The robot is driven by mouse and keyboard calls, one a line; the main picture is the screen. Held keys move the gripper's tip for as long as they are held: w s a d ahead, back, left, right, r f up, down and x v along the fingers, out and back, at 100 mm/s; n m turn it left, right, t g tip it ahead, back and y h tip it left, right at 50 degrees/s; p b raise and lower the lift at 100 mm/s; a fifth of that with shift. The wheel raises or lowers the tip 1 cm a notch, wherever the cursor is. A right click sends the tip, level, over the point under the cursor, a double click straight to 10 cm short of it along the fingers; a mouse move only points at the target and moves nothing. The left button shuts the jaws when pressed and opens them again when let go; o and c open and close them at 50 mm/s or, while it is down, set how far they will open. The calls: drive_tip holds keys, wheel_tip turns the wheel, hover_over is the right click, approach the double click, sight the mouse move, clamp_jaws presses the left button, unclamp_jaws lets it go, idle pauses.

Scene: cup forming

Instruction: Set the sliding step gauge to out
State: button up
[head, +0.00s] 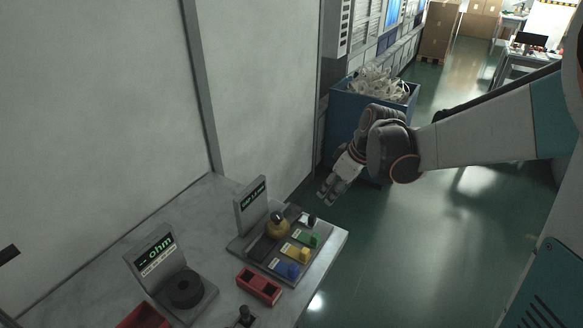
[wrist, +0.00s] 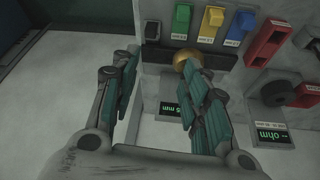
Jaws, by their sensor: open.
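A grey device with an upright display (head: 251,206) stands near the table's far right corner; I take it to be the step gauge. Its base carries a brass ball (head: 277,225), also in the wrist view (wrist: 187,62), and a row of green (head: 308,238), yellow (head: 299,253) and blue (head: 288,270) blocks with small labels. A black-and-white block (head: 307,219) is at the row's far end. The display in the wrist view (wrist: 172,107) ends in "mm". My gripper (head: 328,197) is open and empty, beyond the device. In the wrist view its fingers (wrist: 160,68) partly hide the device.
An ohm meter (head: 160,255) with a black round knob (head: 185,288) stands to the left on the table (head: 95,285). A wall rises behind the table. A blue bin (head: 350,105) full of scrap stands on the floor beyond.

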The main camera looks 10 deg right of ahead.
drive_tip(key=n, duration=0.2)
approach(314, 216)
drive_tip(key=shift+g+y, duration=0.3)
drive_tip(key=b+x, duration=0.2)
drive_tip(key=x, duration=0.2)
drive_tip(key=b+x, duration=0.2)
drive_tip(key=x, duration=0.3)
drive_tip(key=shift+w+d+f, duration=0.1)
drive_tip(key=shift+w+f, duration=0.1)
drive_tip(key=shift+w, duration=0.1)
clamp_jaws()
